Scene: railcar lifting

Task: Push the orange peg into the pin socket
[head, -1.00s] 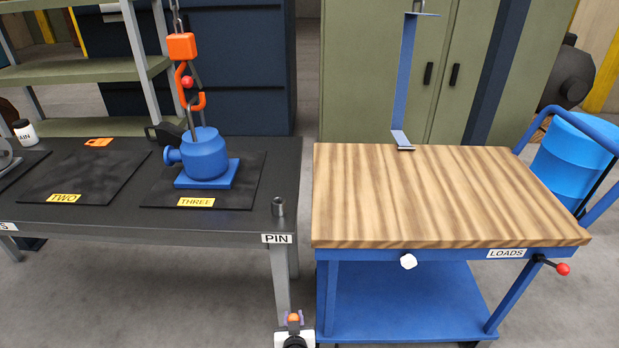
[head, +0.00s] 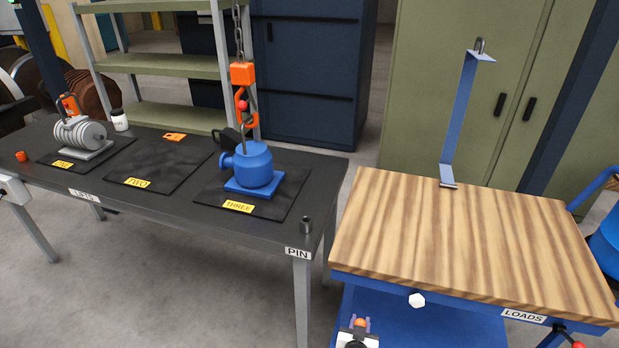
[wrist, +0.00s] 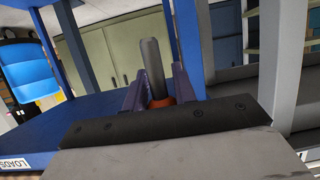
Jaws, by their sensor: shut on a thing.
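My gripper (head: 358,326) is at the bottom edge of the head view, low in front of the blue cart and apart from the socket. It is shut on the orange peg (head: 361,322). In the wrist view the peg's grey shaft (wrist: 151,62) sticks out between the purple fingers (wrist: 158,92), with its orange part at their base. The pin socket (head: 306,225) is a small dark upright cylinder at the front right corner of the black table, above the PIN label (head: 298,253). The socket is not clearly visible in the wrist view.
The black table (head: 150,215) bears a blue pump (head: 250,167) with an orange hook and chain above it, and a grey motor (head: 80,133). The wood-topped cart (head: 450,235) stands to the right, with a blue bracket (head: 459,115). A gap separates the table and cart.

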